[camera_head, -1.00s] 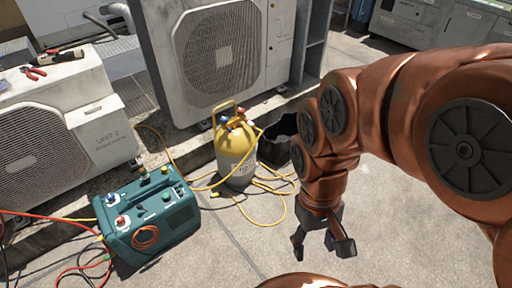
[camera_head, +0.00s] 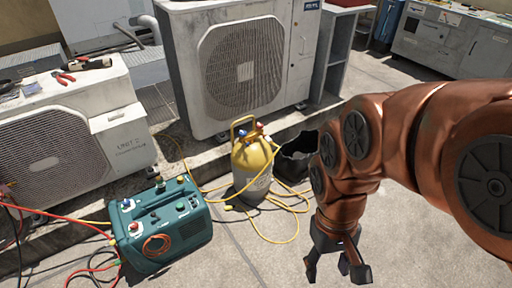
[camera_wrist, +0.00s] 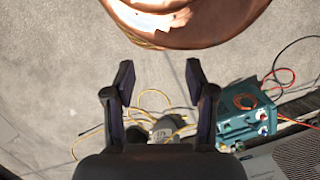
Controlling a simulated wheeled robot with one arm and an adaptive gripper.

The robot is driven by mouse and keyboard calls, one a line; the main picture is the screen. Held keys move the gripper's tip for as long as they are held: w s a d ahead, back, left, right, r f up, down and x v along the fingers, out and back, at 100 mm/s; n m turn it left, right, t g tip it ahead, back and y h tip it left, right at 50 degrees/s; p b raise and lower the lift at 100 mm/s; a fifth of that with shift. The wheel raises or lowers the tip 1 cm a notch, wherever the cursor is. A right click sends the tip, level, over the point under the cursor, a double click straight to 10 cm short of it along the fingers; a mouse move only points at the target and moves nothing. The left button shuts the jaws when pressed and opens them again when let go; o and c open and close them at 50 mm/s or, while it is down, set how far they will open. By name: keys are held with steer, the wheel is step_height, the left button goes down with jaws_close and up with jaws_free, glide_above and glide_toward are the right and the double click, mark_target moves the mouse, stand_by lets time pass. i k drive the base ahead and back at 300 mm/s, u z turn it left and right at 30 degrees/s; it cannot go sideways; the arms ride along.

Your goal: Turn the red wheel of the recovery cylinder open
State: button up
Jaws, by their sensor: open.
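The recovery cylinder (camera_head: 252,172) is yellow on top and grey below, and stands upright on the paving. Its red wheel (camera_head: 261,126) is small and sits at the top by the yellow handle, with a blue wheel (camera_head: 242,133) to its left. My gripper (camera_head: 336,274) is open and empty, pointing down, to the right of the cylinder in the picture and apart from it. In the wrist view my open fingers (camera_wrist: 159,84) frame bare paving and yellow hose. The red wheel cannot be made out there.
A teal recovery machine (camera_head: 160,232) stands left of the cylinder, with red and yellow hoses on the ground. A black bucket (camera_head: 296,158) is just behind the cylinder to the right. Condenser units (camera_head: 240,70) stand behind.

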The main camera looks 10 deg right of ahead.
mark_target(259, 126)
steer(key=u, duration=0.7)
steer(key=i, duration=1.15)
steer(key=u, duration=0.1)
